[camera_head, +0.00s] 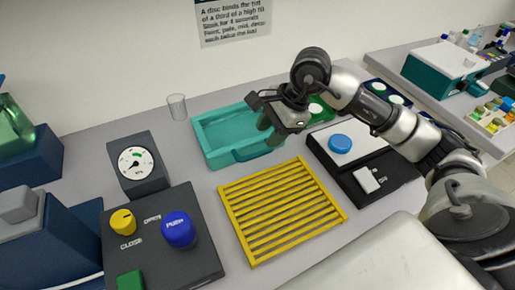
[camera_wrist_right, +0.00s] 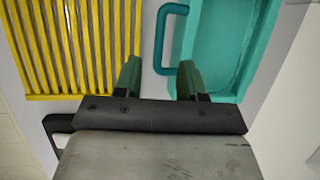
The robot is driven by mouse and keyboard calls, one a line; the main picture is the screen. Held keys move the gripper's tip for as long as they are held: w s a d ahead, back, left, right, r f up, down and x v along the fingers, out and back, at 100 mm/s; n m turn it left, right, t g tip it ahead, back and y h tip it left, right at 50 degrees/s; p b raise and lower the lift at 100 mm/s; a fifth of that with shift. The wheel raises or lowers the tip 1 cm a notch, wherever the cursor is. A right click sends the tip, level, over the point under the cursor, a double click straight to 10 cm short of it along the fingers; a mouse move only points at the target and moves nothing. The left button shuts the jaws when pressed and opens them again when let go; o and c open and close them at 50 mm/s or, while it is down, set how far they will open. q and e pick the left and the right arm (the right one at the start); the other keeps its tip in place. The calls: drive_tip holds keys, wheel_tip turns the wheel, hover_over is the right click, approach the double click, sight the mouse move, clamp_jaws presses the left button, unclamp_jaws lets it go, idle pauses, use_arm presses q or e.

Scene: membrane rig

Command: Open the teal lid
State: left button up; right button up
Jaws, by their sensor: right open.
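The teal lid (camera_head: 228,131) looks like a shallow, rimmed rectangular piece lying on the bench behind the yellow rack; it also shows in the wrist view (camera_wrist_right: 222,45). Its teal bar handle (camera_head: 262,152) runs along the front edge, and the handle (camera_wrist_right: 161,42) shows in the wrist view too. My right gripper (camera_head: 270,130) is over the lid's right end, open and empty. In the wrist view its green fingertips (camera_wrist_right: 158,68) are spread, with the handle's near end in the gap between them in the picture. Whether they touch it cannot be told. My left gripper is not in view.
The yellow slatted rack (camera_head: 282,210) lies in front of the lid. A dark control box with a blue knob (camera_head: 179,230) and a gauge (camera_head: 137,163) stand left. A clear cup (camera_head: 177,107) stands behind. A black-and-white device (camera_head: 340,143) is right, under my right arm.

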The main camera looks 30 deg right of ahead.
sight(255, 154)
drive_tip(key=p+x, duration=0.1)
drive_tip(key=x, duration=0.5)
drive_tip(key=shift+a+f, duration=0.2)
drive_tip(key=shift+f, duration=0.15)
clamp_jaws()
